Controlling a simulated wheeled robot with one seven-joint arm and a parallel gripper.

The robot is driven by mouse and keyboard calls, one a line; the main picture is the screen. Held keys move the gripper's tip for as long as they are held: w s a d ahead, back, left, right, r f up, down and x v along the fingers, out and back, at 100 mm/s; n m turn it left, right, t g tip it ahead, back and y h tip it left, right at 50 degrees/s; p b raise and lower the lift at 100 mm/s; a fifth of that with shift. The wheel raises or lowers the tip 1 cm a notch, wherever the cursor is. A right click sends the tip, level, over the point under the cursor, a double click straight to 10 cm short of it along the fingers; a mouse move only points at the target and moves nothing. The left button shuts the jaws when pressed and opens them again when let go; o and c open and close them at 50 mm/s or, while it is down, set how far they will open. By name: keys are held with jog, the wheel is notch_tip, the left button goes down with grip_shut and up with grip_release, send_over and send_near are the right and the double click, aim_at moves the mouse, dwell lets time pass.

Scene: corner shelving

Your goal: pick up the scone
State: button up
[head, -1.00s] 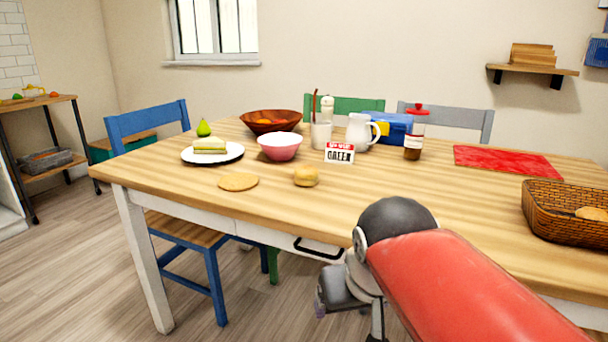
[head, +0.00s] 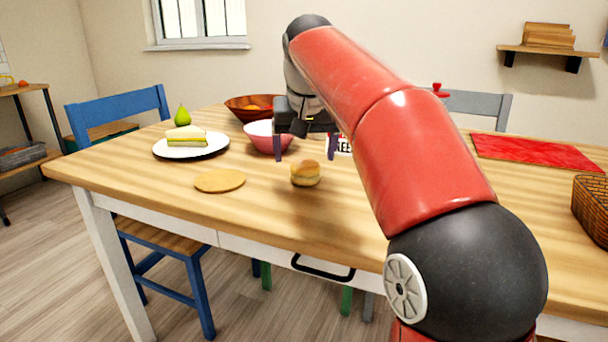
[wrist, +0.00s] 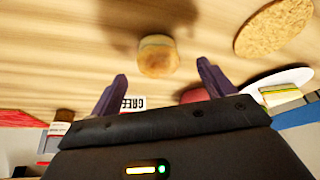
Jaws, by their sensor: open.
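The scone (head: 306,173) is a small round golden bun on the wooden table, in front of the pink bowl. In the wrist view the scone (wrist: 158,57) lies beyond the fingertips, between their lines. My gripper (head: 305,158) is open and empty. It hangs above the table behind the scone in the head view, with its fingers pointing down. In the wrist view my gripper (wrist: 162,75) shows both fingers spread apart, not touching the scone.
A round cork mat (head: 220,180) lies left of the scone. A plate with a sandwich (head: 186,138), a pink bowl (head: 262,138), a brown bowl (head: 246,107) and a small lettered sign (wrist: 132,104) stand nearby. The table (head: 250,210) is clear in front of the scone.

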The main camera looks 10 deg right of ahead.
aim_at(306, 162)
jog(key=b+x, duration=0.1)
jog(key=x, duration=0.4)
jog(key=shift+d+b, duration=0.15)
jog(key=shift+b, duration=0.15)
jog(key=c, duration=1.1)
jog(key=shift+o, duration=0.2)
jog(key=shift+r, duration=0.1)
